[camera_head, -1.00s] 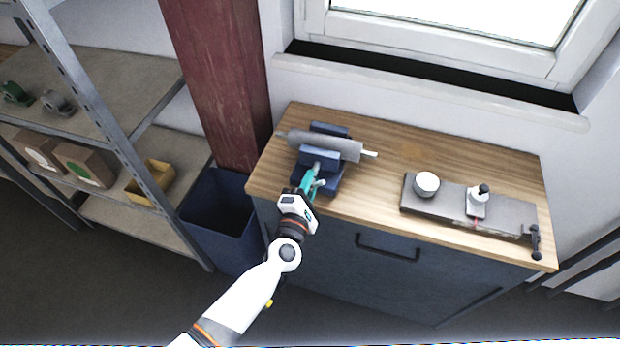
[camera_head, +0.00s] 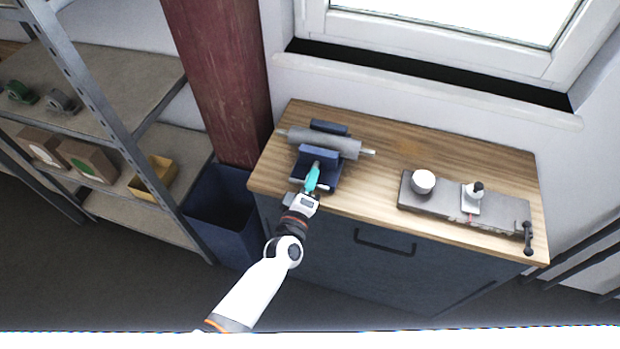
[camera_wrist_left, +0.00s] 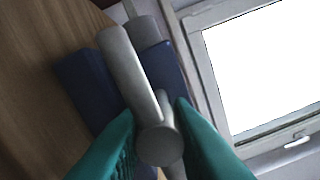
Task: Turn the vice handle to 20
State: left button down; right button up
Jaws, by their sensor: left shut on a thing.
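The blue vice (camera_head: 325,157) stands at the left front of the wooden bench and holds a long grey roller (camera_head: 338,146) in its jaws. My left gripper (camera_head: 312,178) is at the vice's front, with its teal fingers pointing into it. In the left wrist view, the grey vice handle (camera_wrist_left: 128,72) runs up and left from a round hub (camera_wrist_left: 158,145). The fingers of my left gripper (camera_wrist_left: 158,128) are shut on the handle around this hub. No scale or number is readable. My right gripper is not in view.
The wooden bench top (camera_head: 382,160) is clear between the vice and a grey plate (camera_head: 445,205) carrying a white round piece and a small white bottle-like thing. A dark blue bin (camera_head: 215,200) stands left of the bench, beside a metal shelf. A window is behind.

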pick_arm(q)
jog(key=shift+f+m, duration=0.1)
jog(key=shift+m, duration=0.2)
jog(key=c, duration=1.3)
grip_release()
jog(key=shift+s, duration=0.1)
jog(key=shift+d, duration=0.1)
jog(key=shift+s+f, duration=0.1)
jog(key=shift+f, duration=0.05)
